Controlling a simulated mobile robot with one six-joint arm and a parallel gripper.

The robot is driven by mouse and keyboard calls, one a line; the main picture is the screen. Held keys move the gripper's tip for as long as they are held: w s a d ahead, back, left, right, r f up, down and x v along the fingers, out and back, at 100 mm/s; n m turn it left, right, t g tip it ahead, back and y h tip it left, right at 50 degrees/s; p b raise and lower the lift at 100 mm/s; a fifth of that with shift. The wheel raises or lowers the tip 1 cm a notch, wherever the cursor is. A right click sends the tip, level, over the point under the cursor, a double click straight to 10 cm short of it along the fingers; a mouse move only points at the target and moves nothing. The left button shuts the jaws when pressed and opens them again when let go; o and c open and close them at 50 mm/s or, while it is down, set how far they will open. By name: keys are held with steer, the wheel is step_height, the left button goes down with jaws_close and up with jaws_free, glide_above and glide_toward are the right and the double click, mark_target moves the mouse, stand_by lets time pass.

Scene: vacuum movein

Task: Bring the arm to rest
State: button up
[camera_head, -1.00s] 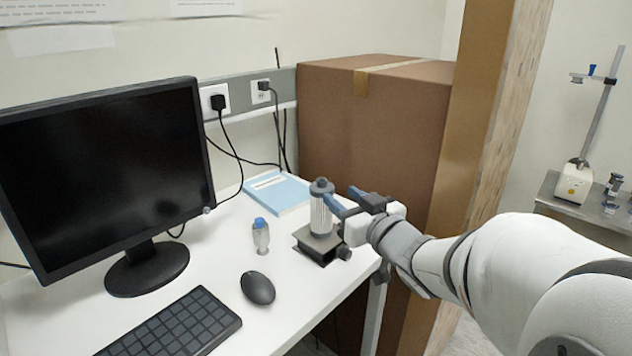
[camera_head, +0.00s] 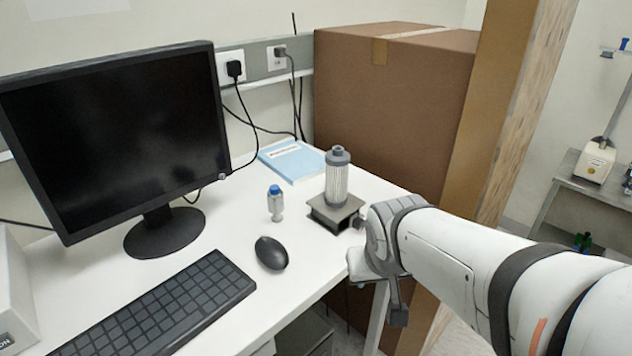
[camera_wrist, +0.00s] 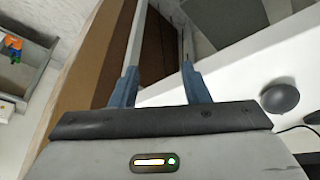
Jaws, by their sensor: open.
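My white arm (camera_head: 455,255) reaches in from the right in the head view. Its wrist is bent at the desk's right front edge, and my gripper (camera_head: 397,308) points down there, mostly hidden behind the wrist. In the wrist view my gripper (camera_wrist: 158,78) has two blue-grey fingers, spread apart with nothing between them.
The white desk (camera_head: 235,240) holds a monitor (camera_head: 115,130), keyboard (camera_head: 160,310), mouse (camera_head: 271,253), small blue-capped bottle (camera_head: 275,203) and blue book (camera_head: 292,160). A large brown box (camera_head: 390,110) stands behind the desk's right end. A steel bench (camera_head: 600,190) is far right.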

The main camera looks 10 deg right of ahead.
steer(key=s, duration=0.1)
steer(key=s+a+g, duration=0.1)
steer(key=s, duration=0.1)
steer(key=s+a+g+y, duration=0.1)
steer(key=shift+s+a+f+n, duration=0.1)
steer(key=shift+s+f+n, duration=0.1)
steer(key=shift+f+n, duration=0.1)
steer(key=p+v, duration=0.2)
steer(key=v, duration=0.1)
steer(key=p+v, duration=0.1)
steer(key=p, duration=0.1)
steer(key=shift+w+r, duration=0.25)
steer(key=shift+r, duration=0.05)
steer(key=shift+c, duration=0.6)
stand_by(0.5)
